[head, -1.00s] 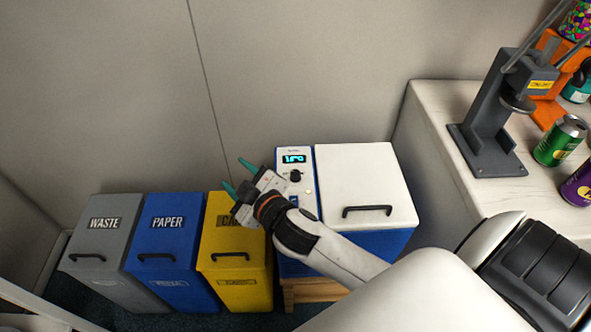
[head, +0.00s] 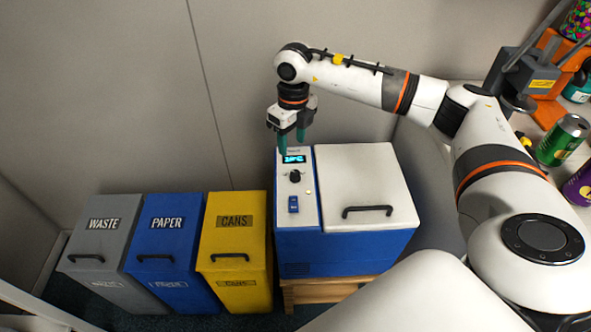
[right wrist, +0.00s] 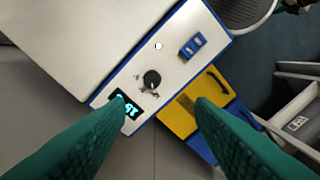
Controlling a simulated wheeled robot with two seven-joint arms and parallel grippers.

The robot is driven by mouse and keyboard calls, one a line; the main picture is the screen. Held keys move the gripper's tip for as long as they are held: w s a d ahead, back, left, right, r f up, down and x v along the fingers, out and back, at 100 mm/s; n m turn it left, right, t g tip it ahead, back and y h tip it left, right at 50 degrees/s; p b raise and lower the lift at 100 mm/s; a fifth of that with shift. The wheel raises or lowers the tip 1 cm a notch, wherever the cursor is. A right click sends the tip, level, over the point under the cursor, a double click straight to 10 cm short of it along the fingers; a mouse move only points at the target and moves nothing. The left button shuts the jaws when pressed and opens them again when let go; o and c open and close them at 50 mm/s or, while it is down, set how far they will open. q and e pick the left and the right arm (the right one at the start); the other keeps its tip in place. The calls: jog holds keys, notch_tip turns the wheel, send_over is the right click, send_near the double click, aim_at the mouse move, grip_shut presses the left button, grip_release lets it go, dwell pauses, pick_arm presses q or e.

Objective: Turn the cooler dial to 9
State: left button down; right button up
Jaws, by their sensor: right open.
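The cooler (head: 340,243) is a blue box with a white lid, standing on a wooden base. Its white control panel holds a small black dial (head: 295,177), a lit cyan display (head: 293,159) and a blue switch (head: 293,204). My right gripper (head: 291,145) is open and empty, pointing down above the far end of the panel, near the display. My left gripper is not in view.
Grey waste, blue paper and yellow cans bins (head: 233,245) stand left of the cooler. The cooler's lid has a black handle (head: 367,210). At right a counter bears a grey press (head: 515,80) and cans (head: 563,140). A wall stands behind the cooler.

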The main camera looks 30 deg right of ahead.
aim_at(295, 173)
jog(key=f, duration=0.7)
jog(key=d+f, duration=0.1)
jog(key=f, duration=0.3)
jog(key=shift+f+p, duration=0.35)
jog(key=shift+c, duration=0.2)
jog(key=c, duration=1)
